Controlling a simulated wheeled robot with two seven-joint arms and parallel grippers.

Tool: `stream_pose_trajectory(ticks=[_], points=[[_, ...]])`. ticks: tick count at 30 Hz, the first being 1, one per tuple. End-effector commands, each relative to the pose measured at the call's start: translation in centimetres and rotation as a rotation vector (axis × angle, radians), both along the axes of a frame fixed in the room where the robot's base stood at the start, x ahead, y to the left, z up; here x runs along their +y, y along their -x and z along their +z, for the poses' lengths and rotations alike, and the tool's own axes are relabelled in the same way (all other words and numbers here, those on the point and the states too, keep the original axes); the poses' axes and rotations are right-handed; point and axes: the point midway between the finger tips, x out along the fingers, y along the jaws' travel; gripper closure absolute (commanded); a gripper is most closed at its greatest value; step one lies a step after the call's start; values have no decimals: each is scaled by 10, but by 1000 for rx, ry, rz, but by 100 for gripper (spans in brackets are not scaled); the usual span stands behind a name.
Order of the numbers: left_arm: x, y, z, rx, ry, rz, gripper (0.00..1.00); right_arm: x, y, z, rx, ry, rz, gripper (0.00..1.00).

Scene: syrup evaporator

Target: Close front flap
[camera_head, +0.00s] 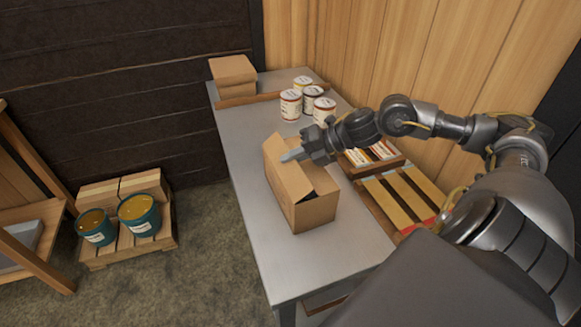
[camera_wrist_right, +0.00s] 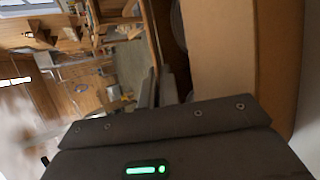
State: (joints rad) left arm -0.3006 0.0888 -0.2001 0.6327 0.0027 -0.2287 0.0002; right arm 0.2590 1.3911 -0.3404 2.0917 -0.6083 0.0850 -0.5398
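A brown cardboard box (camera_head: 308,213) stands on the grey metal table (camera_head: 255,215). Its flap on the left (camera_head: 288,181) slants up along that side, and another flap (camera_head: 273,149) stands up at the far end. My right gripper (camera_head: 291,156) is over the far part of the box, its fingertips pointing left beside the raised flaps. I cannot tell whether they touch. In the right wrist view the fingers (camera_wrist_right: 157,88) look closed together with nothing between them, and a cardboard face (camera_wrist_right: 215,50) fills the right. The box interior is mostly hidden. My left gripper is not in view.
Several cans (camera_head: 311,98) stand behind the box, and small cartons (camera_head: 233,70) sit at the table's far end. A tray of jars (camera_head: 372,155) and a wooden crate (camera_head: 402,196) lie to the right. Buckets (camera_head: 139,214) stand on a floor pallet. The table left of the box is clear.

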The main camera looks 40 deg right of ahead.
Motion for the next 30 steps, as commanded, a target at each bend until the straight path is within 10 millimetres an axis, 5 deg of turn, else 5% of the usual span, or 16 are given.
stream_pose_trajectory(ticks=[11, 16, 30], points=[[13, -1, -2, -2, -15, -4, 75, 0, 1, -1, 0, -11, 3, 100], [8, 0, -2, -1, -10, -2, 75, 0, 1, 0, 0, -11, 3, 75], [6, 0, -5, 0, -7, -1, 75, -8, 6, 2, 0, -6, -3, 75]])
